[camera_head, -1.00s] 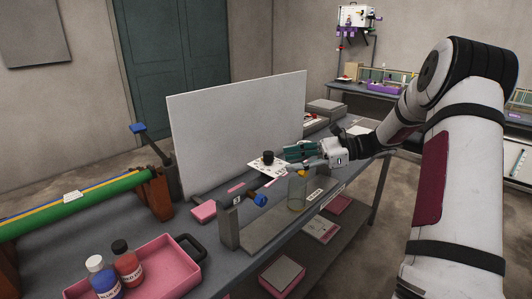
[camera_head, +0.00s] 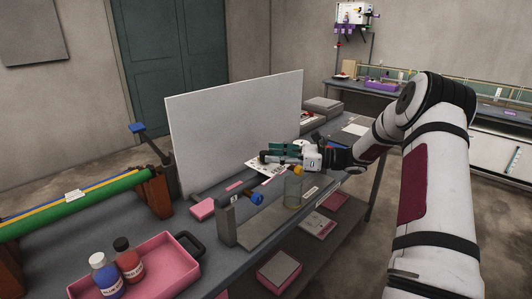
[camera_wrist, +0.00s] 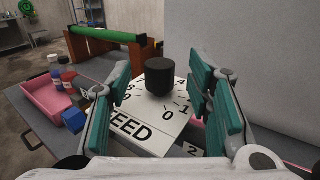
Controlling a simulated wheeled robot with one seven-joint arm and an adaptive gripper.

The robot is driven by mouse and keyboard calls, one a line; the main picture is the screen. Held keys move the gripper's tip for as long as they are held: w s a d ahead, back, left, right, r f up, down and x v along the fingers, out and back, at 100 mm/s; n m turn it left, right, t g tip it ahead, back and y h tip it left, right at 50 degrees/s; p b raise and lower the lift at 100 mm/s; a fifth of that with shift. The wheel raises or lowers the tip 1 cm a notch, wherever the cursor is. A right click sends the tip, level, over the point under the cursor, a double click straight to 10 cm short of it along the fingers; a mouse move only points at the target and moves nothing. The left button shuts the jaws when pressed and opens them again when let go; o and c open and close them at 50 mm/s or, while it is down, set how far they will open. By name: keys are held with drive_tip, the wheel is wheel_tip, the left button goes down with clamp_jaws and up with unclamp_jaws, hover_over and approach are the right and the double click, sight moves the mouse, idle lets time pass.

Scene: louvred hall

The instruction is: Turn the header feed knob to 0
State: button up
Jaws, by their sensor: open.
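The header feed knob is a black cylinder (camera_wrist: 160,77) standing on a white plate (camera_wrist: 150,135) with printed numbers and the word FEED. A 0 and a 1 are legible on the near right of the dial. No pointer mark shows on the knob, so its setting cannot be told. My gripper (camera_wrist: 160,88) is open, with a teal-padded finger on each side of the knob in the wrist view. Contact with the knob cannot be seen. In the head view my gripper (camera_head: 274,154) is over the plate (camera_head: 256,167) and largely covers the knob.
A tall grey panel (camera_head: 235,125) stands behind the plate. A pink tray (camera_head: 165,262) with two bottles and a green roller (camera_head: 80,202) are to the left.

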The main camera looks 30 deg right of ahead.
sight(265, 153)
drive_tip(key=shift+x, duration=1.7)
clamp_jaws()
drive_tip(key=shift+r+t+p, duration=0.1)
drive_tip(key=shift+t+p, duration=0.2)
drive_tip(key=shift+p, duration=0.15)
